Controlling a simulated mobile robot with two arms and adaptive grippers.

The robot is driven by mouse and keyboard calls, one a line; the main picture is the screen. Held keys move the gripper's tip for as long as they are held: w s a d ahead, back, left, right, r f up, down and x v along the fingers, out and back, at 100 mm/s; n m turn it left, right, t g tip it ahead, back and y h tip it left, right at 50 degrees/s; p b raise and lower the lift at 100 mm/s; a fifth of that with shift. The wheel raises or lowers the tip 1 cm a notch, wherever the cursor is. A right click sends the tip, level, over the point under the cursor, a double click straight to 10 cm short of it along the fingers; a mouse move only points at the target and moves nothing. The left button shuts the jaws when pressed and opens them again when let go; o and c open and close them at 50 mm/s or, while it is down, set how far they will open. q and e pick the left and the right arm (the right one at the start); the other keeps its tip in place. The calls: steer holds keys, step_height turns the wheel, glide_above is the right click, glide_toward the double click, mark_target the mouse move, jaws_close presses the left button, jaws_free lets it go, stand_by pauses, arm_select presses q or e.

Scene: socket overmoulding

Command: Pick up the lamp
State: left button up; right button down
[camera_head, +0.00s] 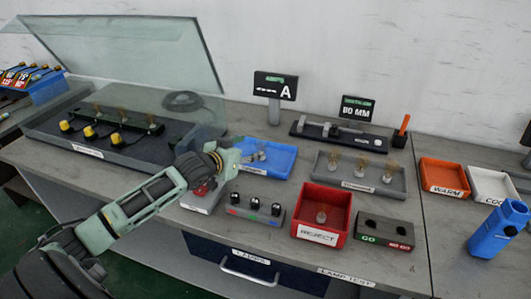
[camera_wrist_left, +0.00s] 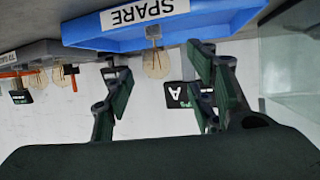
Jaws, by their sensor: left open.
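My left gripper (camera_head: 240,158) is at the near left edge of the blue tray (camera_head: 284,165), and its fingers are small and hard to make out in the head view. In the left wrist view the gripper (camera_wrist_left: 160,95) is open and empty. A clear glass lamp (camera_wrist_left: 156,62) shows between its fingers in that view, beside the blue tray's SPARE label, apart from both fingers. Three more lamps (camera_head: 361,165) stand in the grey tray (camera_head: 345,181). My right gripper is not in view.
A glass lid (camera_head: 130,55) stands raised over the dark fixture (camera_head: 100,135) at left. A small block with black knobs (camera_head: 253,207) lies below the blue tray. A GO/NO GO block (camera_head: 384,231), orange bin (camera_head: 443,178), white bin (camera_head: 490,186) and blue holder (camera_head: 497,230) stand at right.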

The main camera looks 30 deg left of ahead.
mark_target(259, 148)
arm_select(q)
steer(key=shift+x, duration=0.85)
steer(key=shift+d+p+x, duration=0.15)
steer(key=shift+d+x, duration=0.05)
steer(key=shift+x, duration=1.3)
steer(key=shift+d+p+x, duration=0.15)
steer(key=shift+d+x, duration=0.05)
steer(key=shift+x, duration=1.35)
steer(key=shift+r, duration=0.15)
steer(key=c, duration=1.1)
